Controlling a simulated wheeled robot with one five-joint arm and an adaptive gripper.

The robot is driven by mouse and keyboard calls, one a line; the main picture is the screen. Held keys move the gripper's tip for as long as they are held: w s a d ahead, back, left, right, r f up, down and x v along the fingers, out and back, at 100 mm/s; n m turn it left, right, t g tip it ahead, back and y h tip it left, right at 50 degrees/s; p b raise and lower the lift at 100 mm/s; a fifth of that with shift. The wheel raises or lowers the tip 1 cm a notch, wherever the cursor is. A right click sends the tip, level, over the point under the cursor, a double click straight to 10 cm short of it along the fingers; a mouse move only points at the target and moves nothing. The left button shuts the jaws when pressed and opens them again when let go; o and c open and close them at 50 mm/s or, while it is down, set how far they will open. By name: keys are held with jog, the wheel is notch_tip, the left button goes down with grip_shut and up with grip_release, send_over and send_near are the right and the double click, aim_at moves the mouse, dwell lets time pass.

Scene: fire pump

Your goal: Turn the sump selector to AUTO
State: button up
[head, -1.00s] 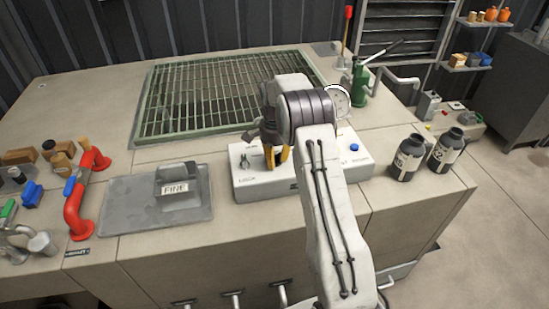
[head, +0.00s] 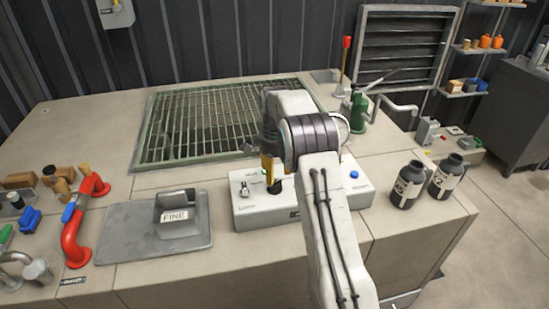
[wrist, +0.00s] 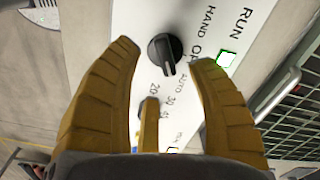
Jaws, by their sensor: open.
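The sump selector is a black knob (wrist: 165,53) on a white panel (wrist: 150,18), with HAND, OFF and AUTO printed to its right in the wrist view. Its ridge slants downward in the picture; I cannot tell for sure which label it points at. My gripper (wrist: 164,55) is open, with a yellow finger on each side of the knob and no clear contact. A narrow yellow piece, seemingly a third finger, shows below it. In the head view my gripper (head: 271,172) is over the white control box (head: 255,213), and my arm hides part of it.
A lit green-edged indicator (wrist: 226,59) is near RUN. On the box are a small switch (head: 244,189) and a blue button (head: 354,174).

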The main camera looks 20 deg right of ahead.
aim_at(274, 183)
jog(key=shift+r, duration=3)
jog(key=f+n, duration=0.2)
jog(key=s+f+n, duration=0.1)
jog(key=f+n, duration=0.1)
jog(key=n, duration=0.1)
jog(key=f+n, duration=0.3)
jog(key=shift+s+a+f, duration=0.1)
jog(key=shift+s+a, duration=0.1)
jog(key=shift+s, duration=0.15)
jog(key=s+a+r+n, duration=0.2)
jog(key=s+a+r, duration=0.1)
jog(key=s, duration=0.7)
jog(key=s+a+r+n, duration=0.2)
jog(key=s+a, duration=0.1)
jog(key=s, duration=0.8)
jog(key=s+a+r+n, duration=0.1)
jog(key=s+a+r, duration=0.2)
jog(key=s, duration=0.7)
jog(key=shift+s+a+r+n+t, duration=0.25)
jog(key=shift+s+a+r+t, duration=0.1)
jog(key=shift+r+t, duration=0.4)
jog(key=shift+s+a+r+n+t, duration=0.25)
jog(key=shift+r+t, duration=0.35)
jog(key=shift+r, duration=0.4)
jog(key=shift+s+a+r+n+t, duration=0.2)
jog(key=shift+s+a+r+t, duration=0.15)
jog(key=shift+r+t, duration=0.4)
